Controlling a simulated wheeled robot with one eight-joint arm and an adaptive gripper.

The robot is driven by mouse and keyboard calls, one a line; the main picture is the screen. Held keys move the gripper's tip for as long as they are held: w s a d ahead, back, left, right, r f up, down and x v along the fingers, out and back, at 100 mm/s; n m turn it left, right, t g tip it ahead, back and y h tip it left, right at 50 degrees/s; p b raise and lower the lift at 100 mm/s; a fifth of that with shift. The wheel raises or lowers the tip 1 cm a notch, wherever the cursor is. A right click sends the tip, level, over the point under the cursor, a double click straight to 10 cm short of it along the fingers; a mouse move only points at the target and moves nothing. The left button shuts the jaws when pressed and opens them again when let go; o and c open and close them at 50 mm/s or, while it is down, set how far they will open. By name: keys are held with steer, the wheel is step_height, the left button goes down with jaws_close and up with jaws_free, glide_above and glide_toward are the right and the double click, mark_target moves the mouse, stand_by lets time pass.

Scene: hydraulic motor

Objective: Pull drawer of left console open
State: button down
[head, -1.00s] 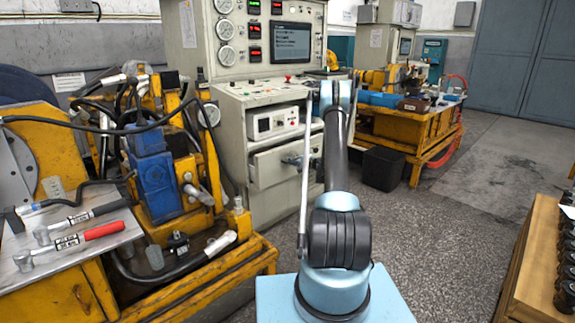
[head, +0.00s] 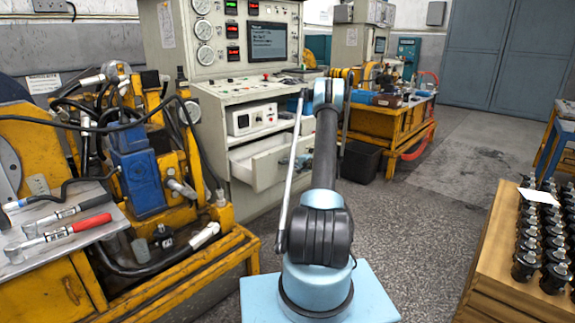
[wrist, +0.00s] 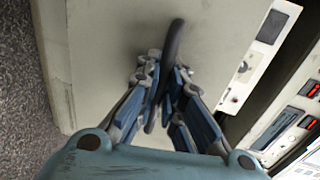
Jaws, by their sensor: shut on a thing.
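The left console (head: 170,65) is a pale grey-beige cabinet with gauges and a screen. Its drawer (head: 276,169) stands out from the cabinet below the white instrument box, with part of its inside showing. In the wrist view the pale drawer front (wrist: 105,50) fills much of the picture, and a dark curved handle (wrist: 174,42) stands out from it. My gripper (wrist: 163,85) is shut on the handle, its blue-grey fingers on both sides of it. In the head view my arm mostly hides the gripper and the handle.
A yellow machine (head: 215,255) with hoses and a tool-laden metal plate stands at left. A wooden crate (head: 490,250) of black parts is at right. A black bin (head: 360,160) and a second yellow bench (head: 390,125) stand behind. Grey floor is clear between.

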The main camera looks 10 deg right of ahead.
steer(key=shift+d, duration=0.1)
steer(key=c, duration=2)
jaws_free()
steer(key=shift+f, duration=0.1)
steer(key=v, duration=1.2)
